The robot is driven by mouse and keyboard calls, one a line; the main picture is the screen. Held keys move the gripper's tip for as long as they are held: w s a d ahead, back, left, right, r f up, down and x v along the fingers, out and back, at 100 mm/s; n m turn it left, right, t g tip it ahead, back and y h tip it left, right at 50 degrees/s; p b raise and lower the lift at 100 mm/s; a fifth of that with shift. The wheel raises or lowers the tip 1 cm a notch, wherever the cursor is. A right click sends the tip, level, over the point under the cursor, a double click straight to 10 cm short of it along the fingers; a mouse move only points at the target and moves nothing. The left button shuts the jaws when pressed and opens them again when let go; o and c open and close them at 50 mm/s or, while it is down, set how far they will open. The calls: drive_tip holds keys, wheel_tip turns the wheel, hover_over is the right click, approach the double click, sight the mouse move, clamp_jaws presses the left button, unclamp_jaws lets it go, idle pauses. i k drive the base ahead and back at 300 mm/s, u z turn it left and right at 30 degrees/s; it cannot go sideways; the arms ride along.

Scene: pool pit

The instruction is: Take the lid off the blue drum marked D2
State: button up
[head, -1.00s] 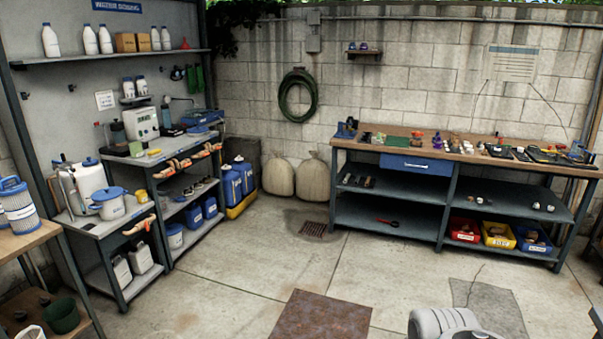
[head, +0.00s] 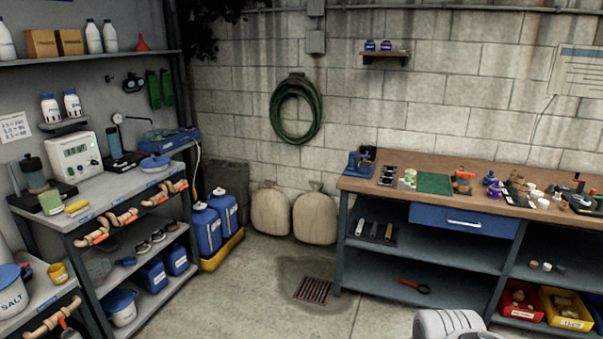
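Two blue drums stand side by side in a yellow tray (head: 222,250) on the floor, at the right end of the grey shelf bench. The front-left drum (head: 206,232) and the back-right drum (head: 224,208) both have dark tops that look closed. White marks show on their fronts, but they are too small to read, so I cannot tell which is D2. Only a grey-white part of my arm shows at the bottom edge, right of centre. My gripper is out of the picture, far from the drums.
A grey bench (head: 92,192) with pipe pieces along its front stands left of the drums. Two sacks (head: 315,216) sit against the wall to their right. A floor drain (head: 313,290) lies in front. A workbench (head: 400,232) fills the right side. The floor between is clear.

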sight(198, 206)
drive_tip(key=i, duration=3.3)
drive_tip(key=u, duration=1.45)
